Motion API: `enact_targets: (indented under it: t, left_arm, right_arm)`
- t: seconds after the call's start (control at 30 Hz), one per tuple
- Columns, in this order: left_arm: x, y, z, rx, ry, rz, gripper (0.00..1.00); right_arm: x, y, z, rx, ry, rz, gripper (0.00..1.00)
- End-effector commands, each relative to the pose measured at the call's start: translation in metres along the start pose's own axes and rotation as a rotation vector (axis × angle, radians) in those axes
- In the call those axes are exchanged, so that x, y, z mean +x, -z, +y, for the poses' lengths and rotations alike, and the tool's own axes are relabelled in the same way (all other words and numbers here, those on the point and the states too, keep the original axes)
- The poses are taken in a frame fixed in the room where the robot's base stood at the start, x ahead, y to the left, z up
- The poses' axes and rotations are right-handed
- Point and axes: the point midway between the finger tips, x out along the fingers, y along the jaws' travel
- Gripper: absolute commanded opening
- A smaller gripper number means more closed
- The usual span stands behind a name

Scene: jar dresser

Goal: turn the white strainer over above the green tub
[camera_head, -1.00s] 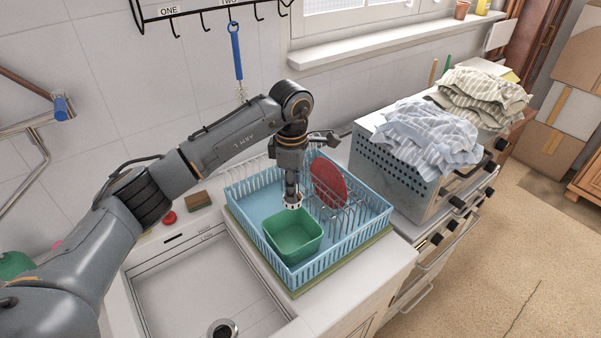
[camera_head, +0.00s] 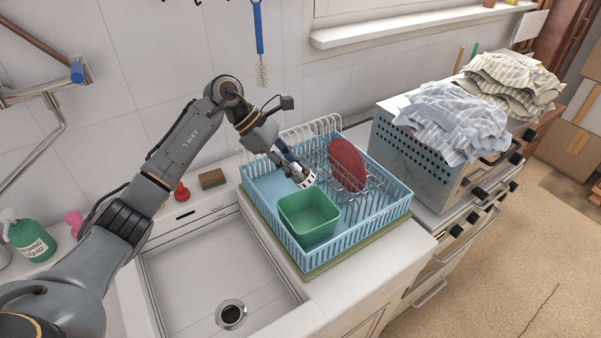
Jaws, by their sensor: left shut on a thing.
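The green tub (camera_head: 309,232) stands open side up in the front left part of the blue dish rack. My left gripper (camera_head: 297,173) comes in slanting down to the right, just behind the tub's back rim. It is shut on the small white strainer (camera_head: 307,181), which shows dark slots and sits tilted at the gripper's tip, above and behind the tub. The strainer's inside and the exact grip are too small to make out. My right gripper is out of view.
The blue dish rack (camera_head: 355,228) also holds a red plate (camera_head: 347,165) behind and to the right of the tub. A sink (camera_head: 210,275) lies to the left. A brush (camera_head: 259,35) hangs on the wall.

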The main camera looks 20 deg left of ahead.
Motion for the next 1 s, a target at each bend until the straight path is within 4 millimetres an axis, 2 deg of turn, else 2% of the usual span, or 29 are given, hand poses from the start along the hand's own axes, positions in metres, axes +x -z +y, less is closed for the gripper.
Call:
enact_targets:
  t: [0.03,0.1,1.0]
  left_arm:
    - [0.005,0.008,-0.001,-0.006,0.003,-0.062,0.00]
    - [0.004,0.010,0.000,-0.001,0.001,-0.123,0.00]
    - [0.010,0.028,0.000,-0.002,0.002,-0.482,0.00]
  right_arm:
    - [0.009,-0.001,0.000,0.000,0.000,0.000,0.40]
    - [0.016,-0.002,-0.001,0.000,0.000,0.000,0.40]
    - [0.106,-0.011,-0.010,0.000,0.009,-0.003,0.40]
